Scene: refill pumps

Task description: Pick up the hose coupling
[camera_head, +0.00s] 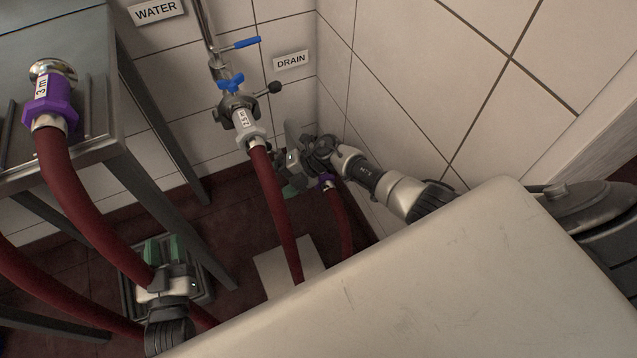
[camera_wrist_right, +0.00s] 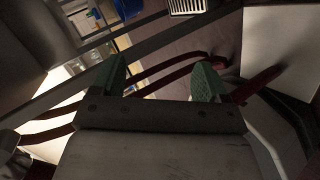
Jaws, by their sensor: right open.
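A purple hose coupling (camera_head: 42,98) marked "3 m", with a metal end, lies on the steel table at the left, its red hose hanging over the edge. A grey labelled coupling (camera_head: 246,124) joins another red hose to the valve under the WATER sign.
The steel table (camera_head: 75,45) has legs reaching into the space near my left gripper. Blue valve handles (camera_head: 240,45) and pipework stand out from the tiled wall. A pale panel (camera_head: 430,270) covers the lower right. Red hoses cross the floor area.

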